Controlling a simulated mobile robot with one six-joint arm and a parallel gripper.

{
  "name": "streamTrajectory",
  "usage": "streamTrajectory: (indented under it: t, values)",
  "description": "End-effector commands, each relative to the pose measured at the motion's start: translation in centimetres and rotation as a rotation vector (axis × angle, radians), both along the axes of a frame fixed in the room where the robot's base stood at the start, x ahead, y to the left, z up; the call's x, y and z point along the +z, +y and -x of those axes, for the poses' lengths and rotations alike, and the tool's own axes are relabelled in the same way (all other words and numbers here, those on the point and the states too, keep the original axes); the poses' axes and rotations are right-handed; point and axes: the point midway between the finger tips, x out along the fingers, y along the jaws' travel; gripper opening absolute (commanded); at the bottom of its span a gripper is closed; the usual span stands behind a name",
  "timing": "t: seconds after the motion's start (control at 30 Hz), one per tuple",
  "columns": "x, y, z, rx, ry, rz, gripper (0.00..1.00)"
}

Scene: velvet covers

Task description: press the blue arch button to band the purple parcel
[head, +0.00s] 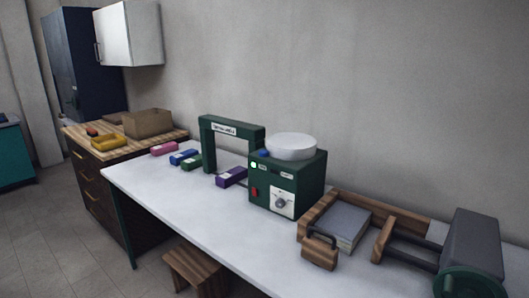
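The purple parcel (231,177) lies on the white bench by the opening of the green arch (207,150); I cannot tell if it is fully under it. The arch bears a white label. The blue button (264,153) is small and sits at the top left edge of the green machine box (300,180), beside a round white dish. The box front has a white light, a red switch (254,191) and a dial (281,202). No band is visible on the parcel. My gripper is not in view.
A wooden press with a grey block (345,225) and a grey machine with a green wheel (470,283) stand at right. A stool (195,268) stands below. The bench front is clear.

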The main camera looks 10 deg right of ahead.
Motion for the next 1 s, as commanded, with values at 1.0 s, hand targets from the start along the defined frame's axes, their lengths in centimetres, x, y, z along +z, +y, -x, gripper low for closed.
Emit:
streamTrajectory:
  t: [1.0]
  values:
    - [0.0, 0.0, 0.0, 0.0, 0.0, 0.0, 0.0]
